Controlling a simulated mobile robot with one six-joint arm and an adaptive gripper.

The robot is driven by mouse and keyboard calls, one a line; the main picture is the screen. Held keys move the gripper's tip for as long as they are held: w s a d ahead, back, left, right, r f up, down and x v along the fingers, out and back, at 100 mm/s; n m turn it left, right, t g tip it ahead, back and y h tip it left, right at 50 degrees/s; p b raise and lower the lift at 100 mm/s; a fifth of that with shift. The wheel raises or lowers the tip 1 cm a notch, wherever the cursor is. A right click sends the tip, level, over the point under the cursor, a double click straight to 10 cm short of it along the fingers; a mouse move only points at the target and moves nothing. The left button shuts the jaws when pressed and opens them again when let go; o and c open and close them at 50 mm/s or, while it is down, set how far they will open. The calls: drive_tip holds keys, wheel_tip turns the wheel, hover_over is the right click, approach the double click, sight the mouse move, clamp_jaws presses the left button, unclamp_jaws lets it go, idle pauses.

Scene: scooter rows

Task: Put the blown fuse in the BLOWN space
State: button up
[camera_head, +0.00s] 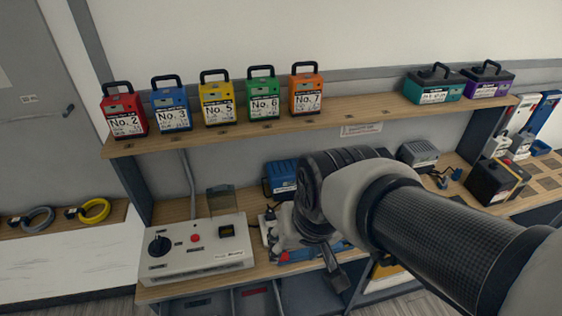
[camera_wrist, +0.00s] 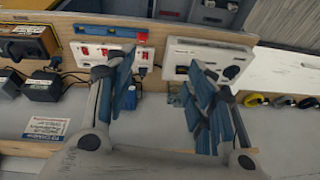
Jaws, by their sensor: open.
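My gripper (camera_wrist: 163,95) is open, with nothing visible between its fingers; in the head view (camera_head: 325,262) it hangs over the workbench, its fingers partly hidden by the wrist. I cannot make out a fuse in either view, nor read a BLOWN label. A pale control box (camera_head: 185,258) with a black knob, a red button and a dark display stands on the bench left of my gripper. A brownish see-through cover (camera_head: 224,203) stands up behind it. The box also shows in the wrist view (camera_wrist: 192,50), beyond the fingers.
Several numbered battery packs stand on the upper shelf (camera_head: 245,128). A blue charger (camera_head: 283,178) and a grey one (camera_head: 418,154) stand underneath. A white strip with red switches (camera_wrist: 108,55) lies beside the control box. Open compartments (camera_head: 255,298) are below the bench. Cable coils (camera_head: 92,210) lie left.

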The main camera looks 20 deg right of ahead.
drive_tip(key=s+d+r+n, duration=0.1)
drive_tip(key=s+d+r, duration=0.1)
drive_tip(key=s, duration=0.5)
drive_tip(key=shift+d+r+n+t+h, duration=0.3)
drive_tip(key=shift+r+t, duration=0.1)
drive_tip(key=shift+r, duration=0.25)
drive_tip(key=shift+w, duration=0.1)
wheel_tip(320, 180, down, 5)
drive_tip(key=b, duration=0.5)
drive_tip(key=shift+r, duration=0.1)
drive_tip(key=shift+a, duration=0.15)
